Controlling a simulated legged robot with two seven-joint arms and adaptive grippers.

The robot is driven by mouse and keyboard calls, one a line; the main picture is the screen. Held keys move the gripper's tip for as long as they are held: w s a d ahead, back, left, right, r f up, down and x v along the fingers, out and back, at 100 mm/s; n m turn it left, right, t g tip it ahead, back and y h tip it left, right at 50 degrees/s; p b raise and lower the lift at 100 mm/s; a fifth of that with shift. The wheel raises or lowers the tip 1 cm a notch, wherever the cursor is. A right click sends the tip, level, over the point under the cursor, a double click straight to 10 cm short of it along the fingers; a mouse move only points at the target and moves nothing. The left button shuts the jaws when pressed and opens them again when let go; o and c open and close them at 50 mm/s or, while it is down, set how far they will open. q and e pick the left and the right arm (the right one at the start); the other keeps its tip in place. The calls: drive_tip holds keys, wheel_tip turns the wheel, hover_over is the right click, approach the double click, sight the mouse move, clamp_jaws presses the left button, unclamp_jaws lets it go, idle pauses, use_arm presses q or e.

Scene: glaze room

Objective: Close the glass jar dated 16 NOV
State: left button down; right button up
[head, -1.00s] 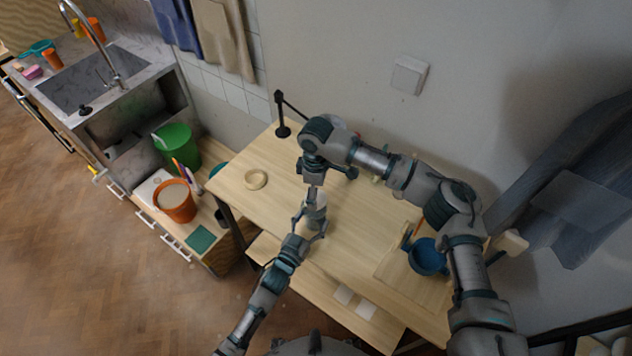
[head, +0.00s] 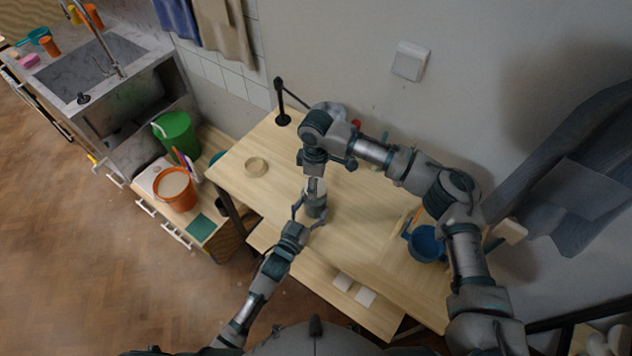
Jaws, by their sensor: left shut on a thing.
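A small grey jar (head: 315,207) stands on the pale wooden table; its date is not readable. My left gripper (head: 309,214) comes in from the lower left, its fingers shut around the jar's body. My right gripper (head: 315,186) points down directly over the jar's mouth. Its fingers are small and partly hidden, so I cannot tell whether they are open or whether they hold a lid. The jar's top is largely covered by this gripper.
A pale ring (head: 256,167) lies left on the table (head: 240,184). A black stand (head: 281,118) is at the back edge. A blue pot (head: 426,244) stands right, near my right arm. An orange bucket (head: 174,190) is on the left cabinet.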

use_arm(q)
drive_tip(key=shift+a+f, duration=0.1)
drive_tip(key=shift+f, duration=0.3)
use_arm(e)
drive_tip(key=o, duration=1.4)
drive_tip(key=shift+c, duration=0.2)
drive_tip(key=shift+r, duration=0.1)
wheel_tip(320, 180, up, 12)
drive_tip(key=shift+w, duration=0.3)
drive_tip(key=shift+f, duration=0.2)
use_arm(q)
unclamp_jaws()
drive_tip(key=shift+w, duration=0.1)
use_arm(e)
drive_tip(key=shift+w, duration=0.15)
use_arm(q)
drive_tip(key=shift+r, duration=0.1)
drive_tip(key=shift+r, duration=0.1)
